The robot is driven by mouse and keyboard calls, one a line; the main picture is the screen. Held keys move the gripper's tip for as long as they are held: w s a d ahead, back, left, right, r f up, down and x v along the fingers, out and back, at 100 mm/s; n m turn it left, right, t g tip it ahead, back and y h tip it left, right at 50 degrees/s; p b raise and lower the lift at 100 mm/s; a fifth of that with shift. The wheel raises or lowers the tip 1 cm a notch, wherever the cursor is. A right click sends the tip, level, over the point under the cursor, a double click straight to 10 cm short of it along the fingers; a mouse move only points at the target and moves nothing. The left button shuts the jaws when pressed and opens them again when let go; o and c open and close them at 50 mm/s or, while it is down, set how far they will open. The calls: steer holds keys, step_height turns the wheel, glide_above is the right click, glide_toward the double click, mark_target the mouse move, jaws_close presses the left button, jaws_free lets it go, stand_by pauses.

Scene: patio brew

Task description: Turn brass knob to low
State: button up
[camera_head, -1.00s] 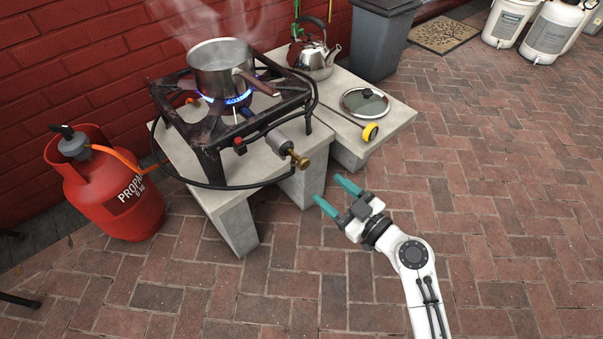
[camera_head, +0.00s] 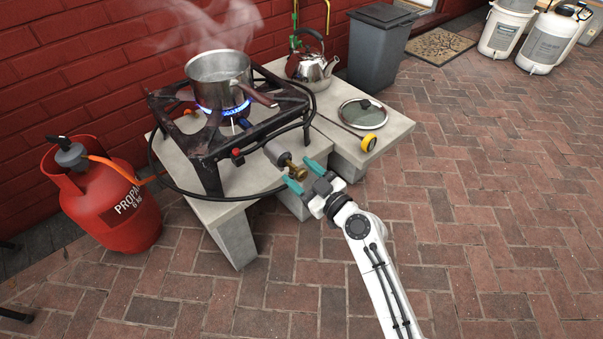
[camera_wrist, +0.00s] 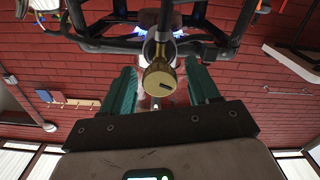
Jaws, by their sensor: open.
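The brass knob (camera_head: 297,170) sticks out from the grey valve at the front of the black burner stand (camera_head: 205,150). Blue flame burns under a steaming steel pot (camera_head: 219,82). My gripper (camera_head: 304,174) is open, with its teal fingers close to the knob. In the wrist view the round brass knob (camera_wrist: 161,85) faces me with a dark slot mark on it, and it sits between the two open fingers. I see gaps on both sides of the knob, so the fingers do not appear to touch it.
A red propane cylinder (camera_head: 109,200) stands at left, with an orange hose. A black hose loops round the stand. A kettle (camera_head: 313,66), a glass lid (camera_head: 361,112) and a yellow-ended rod (camera_head: 369,143) are on the right slab (camera_head: 388,130).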

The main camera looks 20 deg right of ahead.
steer(key=c, duration=1)
steer(key=shift+w, duration=0.1)
steer(key=shift+c, duration=0.2)
steer(key=m, duration=0.4)
steer(key=shift+r+m, duration=0.1)
steer(key=shift+m, duration=0.3)
steer(key=m, duration=0.4)
steer(key=shift+m, duration=0.3)
steer(key=m+p, duration=0.1)
steer(key=m, duration=0.4)
steer(key=shift+d, duration=0.15)
steer(key=shift+w+d+m+p, duration=0.1)
steer(key=shift+m+p, duration=0.5)
steer(key=shift+m, duration=1.5)
